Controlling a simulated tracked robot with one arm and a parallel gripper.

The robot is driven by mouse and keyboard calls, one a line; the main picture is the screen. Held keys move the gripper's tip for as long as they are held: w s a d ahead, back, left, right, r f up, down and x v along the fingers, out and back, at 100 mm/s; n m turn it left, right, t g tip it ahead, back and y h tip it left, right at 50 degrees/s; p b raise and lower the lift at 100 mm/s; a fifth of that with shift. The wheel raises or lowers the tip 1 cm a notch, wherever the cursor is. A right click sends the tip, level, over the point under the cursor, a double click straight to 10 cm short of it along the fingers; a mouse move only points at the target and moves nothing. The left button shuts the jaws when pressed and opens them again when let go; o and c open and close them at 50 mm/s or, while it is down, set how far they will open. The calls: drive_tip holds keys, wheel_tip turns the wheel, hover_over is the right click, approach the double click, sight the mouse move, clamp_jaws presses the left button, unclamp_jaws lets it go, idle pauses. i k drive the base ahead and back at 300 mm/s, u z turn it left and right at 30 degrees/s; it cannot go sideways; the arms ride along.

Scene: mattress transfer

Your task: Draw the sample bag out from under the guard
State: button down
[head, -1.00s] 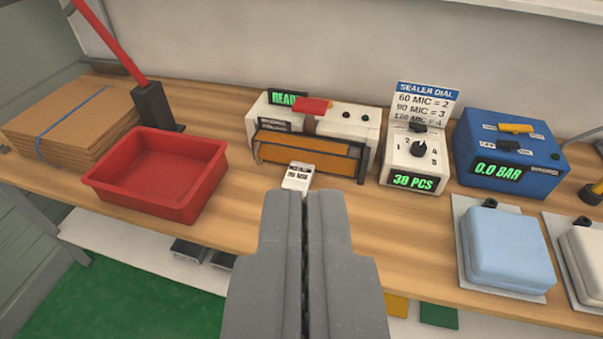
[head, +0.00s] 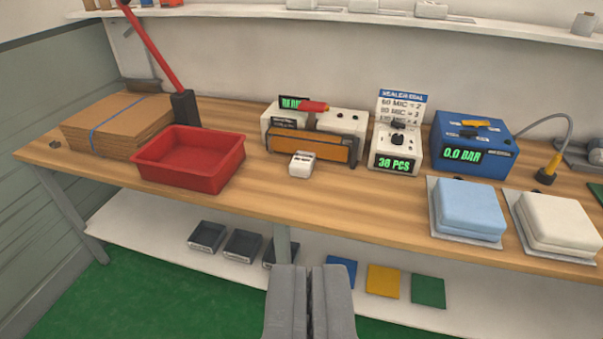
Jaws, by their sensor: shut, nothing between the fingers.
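The sample bag looks to be the small white packet (head: 301,164) with dark marks on top. It lies on the bench in front of the sealer (head: 343,126). The guard (head: 310,146) is the orange panel in a dark frame along the sealer's front. The packet sits at its lower edge; I cannot tell whether any part is under it. My gripper (head: 309,268) is shut and empty, low in the picture, in front of the bench edge and apart from the packet.
A red tray (head: 190,163) and flat cardboard (head: 110,128) are at left, with a red lever (head: 150,45) behind. A dial box (head: 396,150), a blue pressure box (head: 470,145) and blue (head: 470,210) and white (head: 556,222) pads are at right. Bare bench lies in front of the packet.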

sight(302, 165)
drive_tip(key=z, duration=0.2)
drive_tip(key=k, duration=0.2)
drive_tip(key=u, duration=0.85)
drive_tip(key=i, duration=2.1)
drive_tip(key=z, duration=0.65)
